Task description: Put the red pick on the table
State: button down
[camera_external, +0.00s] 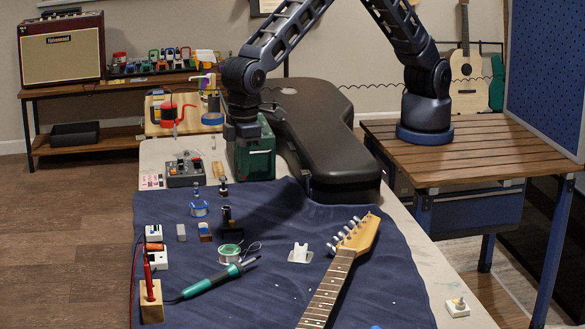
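I cannot make out a red pick in this view; it may be hidden or too small to tell. My gripper (240,150) points down at the green box (262,160), near the middle of the long table (440,270). The dark end of my arm overlaps the box, so I cannot tell whether the fingers are in it, above it or in front of it. The fingertips do not show clearly, and I see nothing held. The table carries a dark blue cloth (275,210) over its near part.
A black guitar case (320,135) lies right of the green box. A guitar neck (328,290), a teal soldering iron (210,283) and a solder spool (230,254) lie on the cloth. A grey pedal (185,170) stands left of the box. The cloth's centre has some free room.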

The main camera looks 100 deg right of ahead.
jog(key=s+a+n+y, duration=0.1)
jog(key=s+a+n, duration=0.2)
jog(key=s+a, duration=1.15)
jog(key=s+a+n, duration=0.3)
jog(key=s+a, duration=0.8)
jog(key=s, duration=0.6)
jog(key=f, duration=2)
jog(key=shift+s+d+f, duration=0.1)
jog(key=shift+s+d, duration=0.05)
jog(key=shift+s, duration=0.05)
jog(key=shift+f, duration=0.15)
jog(key=c, duration=1.9)
grip_release()
jog(key=shift+o, duration=1)
